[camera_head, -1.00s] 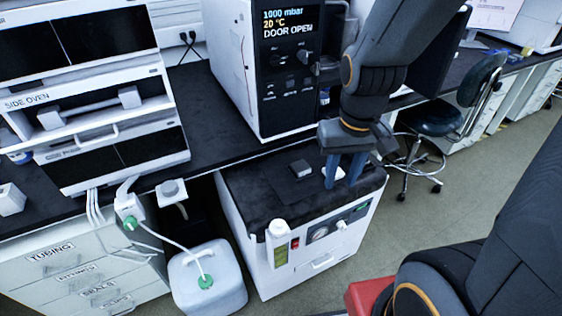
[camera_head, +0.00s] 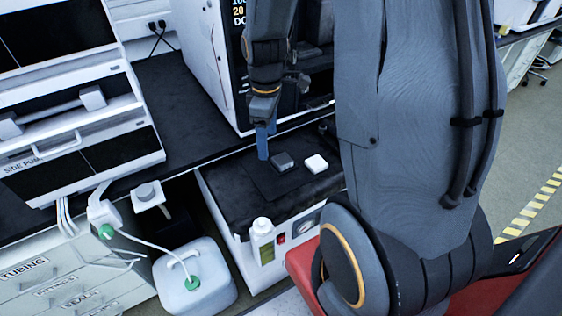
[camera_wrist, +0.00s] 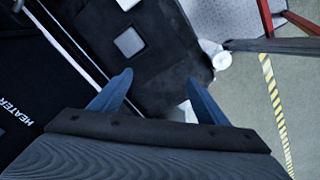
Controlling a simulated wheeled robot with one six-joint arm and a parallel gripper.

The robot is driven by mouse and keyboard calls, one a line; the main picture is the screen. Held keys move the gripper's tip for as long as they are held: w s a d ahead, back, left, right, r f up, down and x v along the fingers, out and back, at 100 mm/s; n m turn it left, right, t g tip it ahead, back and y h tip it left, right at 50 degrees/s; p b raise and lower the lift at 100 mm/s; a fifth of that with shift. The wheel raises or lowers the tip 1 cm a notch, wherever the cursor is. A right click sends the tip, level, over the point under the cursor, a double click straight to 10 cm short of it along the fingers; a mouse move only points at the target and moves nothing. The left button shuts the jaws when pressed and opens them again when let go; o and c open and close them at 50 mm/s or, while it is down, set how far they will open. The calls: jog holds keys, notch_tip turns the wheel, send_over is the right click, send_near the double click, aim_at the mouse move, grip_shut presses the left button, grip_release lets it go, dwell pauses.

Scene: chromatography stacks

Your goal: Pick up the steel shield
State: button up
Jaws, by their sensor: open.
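A small grey, steel-looking block (camera_head: 283,162) lies on the black top of the low white cabinet; I take it for the steel shield. In the wrist view it is a grey square (camera_wrist: 129,42) ahead of the fingers. My gripper (camera_head: 263,150) points down with blue fingers, just left of the block in the head view. In the wrist view the gripper (camera_wrist: 158,80) shows its fingers spread apart with nothing between them. The fingers do not visibly touch the block.
A white block (camera_head: 316,163) sits right of the grey one. The cabinet's black top (camera_head: 230,190) is otherwise mostly clear. The oven cabinet (camera_head: 215,50) stands close behind. A white jug (camera_head: 190,285) and a bottle (camera_head: 262,235) are in front.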

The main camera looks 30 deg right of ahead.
aim_at(285, 158)
jog(key=w+d+f+n, duration=0.1)
jog(key=d+f+n, duration=0.1)
jog(key=w+d+f+n, duration=0.2)
jog(key=d+f+n, duration=0.1)
jog(key=w+d+f+n, duration=0.2)
jog(key=d+n, duration=0.1)
jog(key=shift+w+f, duration=0.25)
jog(key=shift+f, duration=0.1)
jog(key=shift+n, duration=0.3)
jog(key=shift+d+f+p, duration=0.15)
jog(key=shift+f+p, duration=0.4)
jog(key=shift+f, duration=1.4)
jog(key=shift+d+f+p, duration=0.15)
jog(key=shift+f+p, duration=0.35)
jog(key=shift+f, duration=1.45)
jog(key=c, duration=1.3)
